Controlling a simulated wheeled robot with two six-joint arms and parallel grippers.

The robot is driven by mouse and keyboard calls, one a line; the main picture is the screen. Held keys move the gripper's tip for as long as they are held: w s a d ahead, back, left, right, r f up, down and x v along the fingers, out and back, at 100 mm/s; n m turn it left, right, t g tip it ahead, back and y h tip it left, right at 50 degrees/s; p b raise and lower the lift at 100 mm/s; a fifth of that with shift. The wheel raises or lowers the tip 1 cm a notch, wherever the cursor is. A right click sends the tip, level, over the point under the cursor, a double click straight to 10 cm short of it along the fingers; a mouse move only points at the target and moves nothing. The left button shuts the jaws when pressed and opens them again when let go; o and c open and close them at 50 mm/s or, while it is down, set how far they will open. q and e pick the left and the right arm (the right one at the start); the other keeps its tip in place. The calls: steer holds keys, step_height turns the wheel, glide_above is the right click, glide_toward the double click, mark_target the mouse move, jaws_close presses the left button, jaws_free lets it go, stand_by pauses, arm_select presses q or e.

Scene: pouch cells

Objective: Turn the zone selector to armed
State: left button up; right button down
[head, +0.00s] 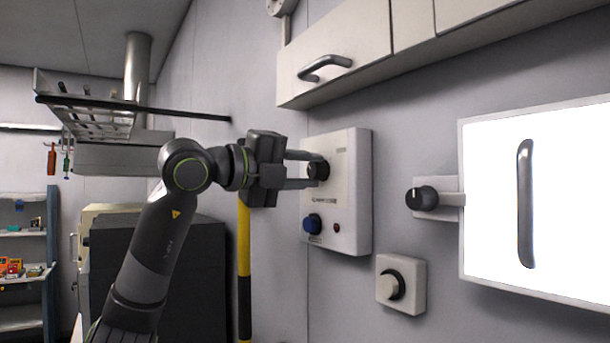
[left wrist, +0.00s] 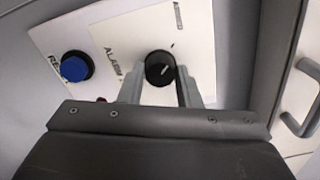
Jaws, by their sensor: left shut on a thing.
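The zone selector is a black round knob (head: 318,170) on the upper part of a white wall panel (head: 352,195). In the left wrist view the knob (left wrist: 159,68) shows a short pale pointer line slanting to the upper right, with part of the word ALARM printed beside it. My left gripper (head: 314,171) reaches in from the left, with one finger on either side of the knob, shut on it. The fingers also show in the left wrist view (left wrist: 159,84). My right gripper is not in view.
A blue button (head: 312,223) and a small red lamp (head: 337,228) sit below the knob. Other dials, one on a white box (head: 415,286) and one beside a bright white panel (head: 490,200), are to the right. A cabinet (head: 350,35) hangs above.

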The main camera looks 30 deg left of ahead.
arm_select(q)
steer(key=shift+n, duration=0.3)
steer(key=o, duration=1)
steer(key=shift+c, duration=0.2)
steer(key=b+v, duration=0.7)
steer(key=v, duration=1)
steer(key=shift+s+a+f, duration=0.1)
steer(key=shift+s+a, duration=0.05)
